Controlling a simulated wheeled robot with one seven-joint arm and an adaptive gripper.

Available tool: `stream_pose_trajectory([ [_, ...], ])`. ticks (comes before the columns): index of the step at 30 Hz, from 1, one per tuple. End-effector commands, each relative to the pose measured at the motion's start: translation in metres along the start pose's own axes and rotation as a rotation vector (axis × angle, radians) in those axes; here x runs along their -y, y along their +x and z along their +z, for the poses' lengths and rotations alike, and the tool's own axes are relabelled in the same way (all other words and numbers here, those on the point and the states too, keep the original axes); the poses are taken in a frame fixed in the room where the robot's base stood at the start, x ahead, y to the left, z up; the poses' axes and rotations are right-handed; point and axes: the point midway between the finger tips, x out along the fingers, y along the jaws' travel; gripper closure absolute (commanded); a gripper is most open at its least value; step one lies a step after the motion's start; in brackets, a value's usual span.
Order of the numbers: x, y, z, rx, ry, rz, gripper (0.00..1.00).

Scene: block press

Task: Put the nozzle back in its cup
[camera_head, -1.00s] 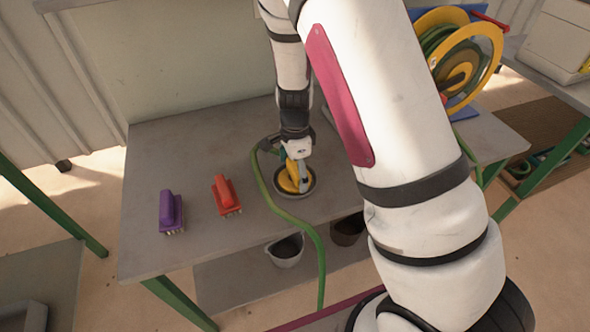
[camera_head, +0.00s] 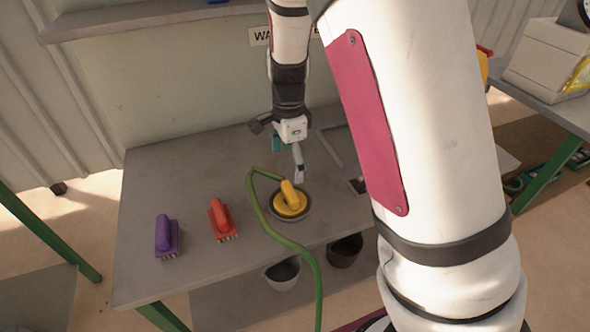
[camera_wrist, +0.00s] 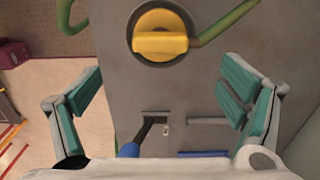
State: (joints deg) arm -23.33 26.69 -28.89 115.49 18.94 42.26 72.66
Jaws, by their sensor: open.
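The yellow nozzle (camera_head: 290,198) with its green hose (camera_head: 262,215) sits in a round grey cup (camera_head: 275,212) on the table. In the wrist view the nozzle (camera_wrist: 160,44) is at the top middle, with the cup's dark rim (camera_wrist: 133,32) around it and the hose leaving to the upper right. My gripper (camera_head: 288,163) is open and empty, above and behind the nozzle and apart from it. Its teal finger pads stand wide apart at both sides of the wrist view. Whether the nozzle is fully seated is hard to tell.
A red brush (camera_head: 222,218) and a purple brush (camera_head: 167,236) stand on the table (camera_head: 180,190) to the left. Two pots, one grey (camera_head: 282,274) and one dark (camera_head: 346,250), are below the front edge. A blue-handled tool (camera_wrist: 130,149) lies near my gripper. A wall stands behind.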

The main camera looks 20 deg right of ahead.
Motion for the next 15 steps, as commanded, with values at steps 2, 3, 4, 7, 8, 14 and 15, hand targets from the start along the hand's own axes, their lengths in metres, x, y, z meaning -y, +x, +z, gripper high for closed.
stream_pose_trajectory([
  [2, -0.003, -0.009, 0.001, 0.011, -0.022, -0.008, 0.1],
  [3, -0.006, -0.016, 0.001, 0.02, -0.047, -0.013, 0.1],
  [4, -0.009, -0.022, 0.002, 0.029, -0.072, -0.019, 0.1],
  [7, -0.026, -0.049, 0.005, 0.065, -0.192, -0.051, 0.1],
  [8, -0.032, -0.059, 0.006, 0.075, -0.238, -0.063, 0.1],
  [14, -0.083, -0.118, 0.011, 0.099, -0.574, -0.163, 0.1],
  [15, -0.094, -0.128, 0.01, 0.093, -0.643, -0.183, 0.1],
])
